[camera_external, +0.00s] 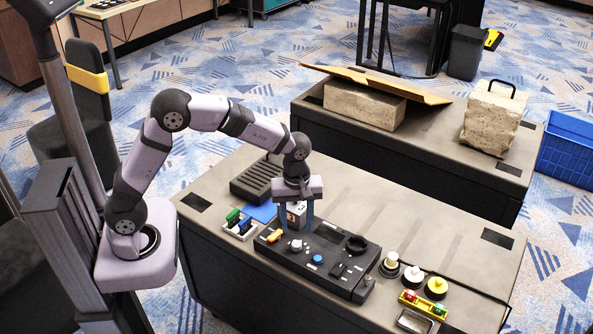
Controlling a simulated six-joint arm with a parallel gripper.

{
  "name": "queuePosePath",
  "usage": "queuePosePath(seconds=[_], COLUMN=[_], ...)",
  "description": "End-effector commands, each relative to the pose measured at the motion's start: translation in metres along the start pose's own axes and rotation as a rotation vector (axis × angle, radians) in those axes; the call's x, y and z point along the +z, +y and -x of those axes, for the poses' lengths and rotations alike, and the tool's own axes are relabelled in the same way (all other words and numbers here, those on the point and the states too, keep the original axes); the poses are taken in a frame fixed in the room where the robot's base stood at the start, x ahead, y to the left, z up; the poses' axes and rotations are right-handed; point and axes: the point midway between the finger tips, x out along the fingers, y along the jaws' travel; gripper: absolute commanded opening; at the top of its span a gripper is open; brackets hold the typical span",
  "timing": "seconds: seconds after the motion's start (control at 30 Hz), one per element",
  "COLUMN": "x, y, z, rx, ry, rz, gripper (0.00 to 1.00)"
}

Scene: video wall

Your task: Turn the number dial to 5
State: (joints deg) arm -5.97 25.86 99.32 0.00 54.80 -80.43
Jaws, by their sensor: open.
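A black control panel (325,270) lies on the near desk and carries several knobs and switches. It has a white knob (296,245), a blue knob (318,259), a round black dial (356,243) and an orange part (275,236). I cannot read any numbers, so I cannot tell which is the number dial or where it points. My gripper (297,224) points down above the panel's back left part.
A tray with green and blue parts (240,224) and a black slotted block (263,180) lie left of the panel. Several round buttons (437,287) and a yellow holder (423,305) stand to its right. The desk's right part (470,250) is mostly clear.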

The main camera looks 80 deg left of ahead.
Motion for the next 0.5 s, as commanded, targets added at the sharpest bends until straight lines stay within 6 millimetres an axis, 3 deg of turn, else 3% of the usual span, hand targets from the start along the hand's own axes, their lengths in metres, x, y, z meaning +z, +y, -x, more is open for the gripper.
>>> queuePosePath(seconds=[0.5], x=[0.000], y=[-0.002], z=[-0.056], rx=[-0.005], ry=[-0.001], rz=[-0.003], gripper=[0.43])
